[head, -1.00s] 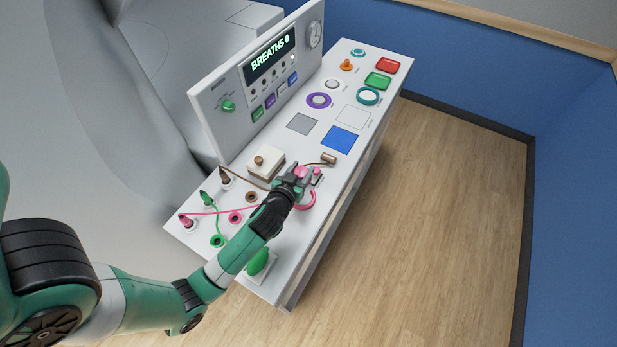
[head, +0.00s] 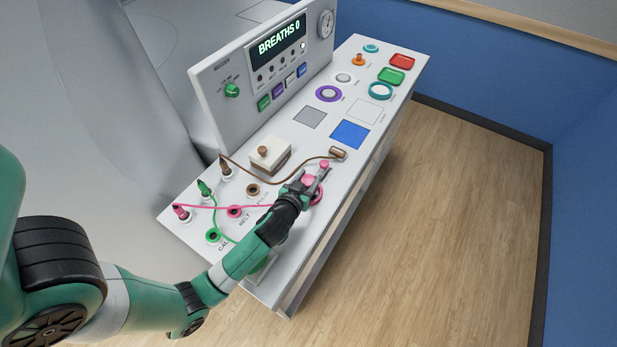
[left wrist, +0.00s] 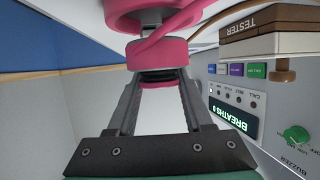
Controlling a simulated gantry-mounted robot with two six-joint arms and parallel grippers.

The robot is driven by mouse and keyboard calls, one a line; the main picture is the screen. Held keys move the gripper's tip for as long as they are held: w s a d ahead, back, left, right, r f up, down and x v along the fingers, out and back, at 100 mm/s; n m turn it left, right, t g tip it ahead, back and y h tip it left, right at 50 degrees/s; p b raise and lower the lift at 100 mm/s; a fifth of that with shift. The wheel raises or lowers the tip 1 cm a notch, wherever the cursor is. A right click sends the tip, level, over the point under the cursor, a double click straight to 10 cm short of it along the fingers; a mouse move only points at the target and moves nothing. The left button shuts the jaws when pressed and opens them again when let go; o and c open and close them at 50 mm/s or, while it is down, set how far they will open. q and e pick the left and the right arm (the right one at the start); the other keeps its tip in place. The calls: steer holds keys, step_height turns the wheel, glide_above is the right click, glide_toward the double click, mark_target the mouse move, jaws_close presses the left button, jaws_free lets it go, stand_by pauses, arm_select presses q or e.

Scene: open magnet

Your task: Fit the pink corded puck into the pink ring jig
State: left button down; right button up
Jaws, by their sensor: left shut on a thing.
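The pink puck (left wrist: 157,54) is between the fingertips of my left gripper (left wrist: 158,74) in the left wrist view. My left gripper is shut on it. The pink ring jig (left wrist: 122,14) shows just beyond the puck at the top, partly cut off. In the head view, my left gripper (head: 312,182) is over the ring jig (head: 319,195), which it partly covers. A pink cord (head: 215,207) runs from a pink plug (head: 181,212) at the left of the console to the gripper. I cannot tell whether the puck touches the jig.
A brown corded plug (head: 338,152) lies behind the gripper. A white and brown tester box (head: 270,154) stands to its left. A green cord and several coloured sockets lie near the console's left end. A blue pad (head: 350,134) and a panel (head: 262,75) are farther back.

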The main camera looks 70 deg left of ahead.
arm_select(q)
steer(key=shift+f+b, duration=1.35)
steer(key=shift+f, duration=0.2)
stand_by(0.4)
steer(key=shift+c, duration=1.1)
jaws_free()
step_height(320, 180, up, 4)
steer(key=shift+r+p, duration=0.1)
steer(key=shift+p, duration=1)
steer(key=r+p+v, duration=0.1)
steer(key=p+v, duration=0.5)
steer(key=v, duration=0.2)
steer(key=w+r+p+v, duration=0.1)
steer(key=p+v, duration=0.6)
steer(key=v, duration=0.1)
steer(key=shift+w+r, duration=0.2)
steer(key=shift+r, duration=0.2)
steer(key=shift+d, duration=0.1)
